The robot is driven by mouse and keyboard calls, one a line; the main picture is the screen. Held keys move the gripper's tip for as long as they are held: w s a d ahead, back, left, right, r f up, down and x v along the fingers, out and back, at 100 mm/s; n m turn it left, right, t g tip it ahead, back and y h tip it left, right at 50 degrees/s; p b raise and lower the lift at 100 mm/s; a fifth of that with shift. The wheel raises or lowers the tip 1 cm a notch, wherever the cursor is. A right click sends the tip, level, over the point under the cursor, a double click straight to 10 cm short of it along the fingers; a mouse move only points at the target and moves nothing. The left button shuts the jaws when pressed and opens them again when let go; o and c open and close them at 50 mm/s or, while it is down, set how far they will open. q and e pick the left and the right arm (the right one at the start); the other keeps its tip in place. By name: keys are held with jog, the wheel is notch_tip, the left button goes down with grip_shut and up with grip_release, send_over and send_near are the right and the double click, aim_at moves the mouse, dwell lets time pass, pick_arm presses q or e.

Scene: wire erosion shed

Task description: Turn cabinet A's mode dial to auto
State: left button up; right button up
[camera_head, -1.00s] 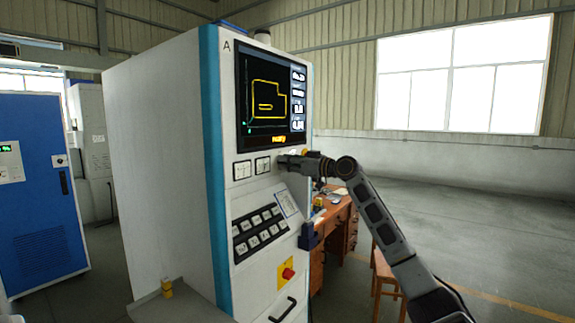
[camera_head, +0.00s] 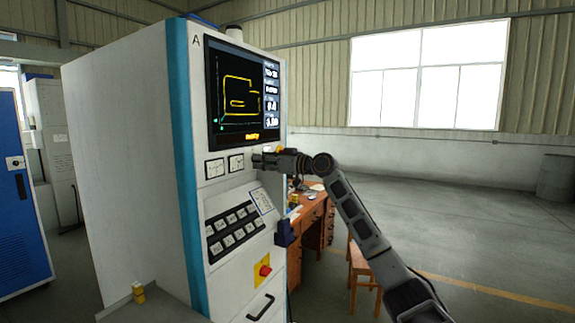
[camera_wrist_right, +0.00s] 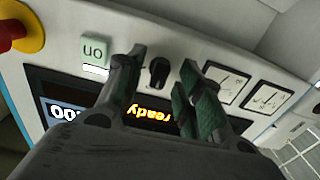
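Cabinet A (camera_head: 125,150) is a tall white cabinet with a teal edge stripe, a dark screen (camera_head: 235,95) and the letter A at its top. In the right wrist view, which shows the panel upside down, a black dial knob (camera_wrist_right: 158,72) sits between two green-grey fingers. My right gripper (camera_wrist_right: 160,80) is open there, one finger on each side of the knob; I cannot tell whether they touch it. The dial's markings are not readable. In the head view my right gripper (camera_head: 262,161) is at the panel below the screen and hides the dial. My left gripper is not in view.
A lit button marked "on" (camera_wrist_right: 95,48) and a red knob on yellow (camera_wrist_right: 14,28) are beside the fingers. Two gauges (camera_wrist_right: 225,82) are on the dial's other side. A red button (camera_head: 264,270) is lower down. A wooden desk (camera_head: 310,225) and stool stand behind my arm.

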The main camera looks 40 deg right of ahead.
jog(key=v, duration=1)
jog(key=shift+s+d, duration=0.2)
jog(key=shift+s, duration=0.15)
dwell(0.9)
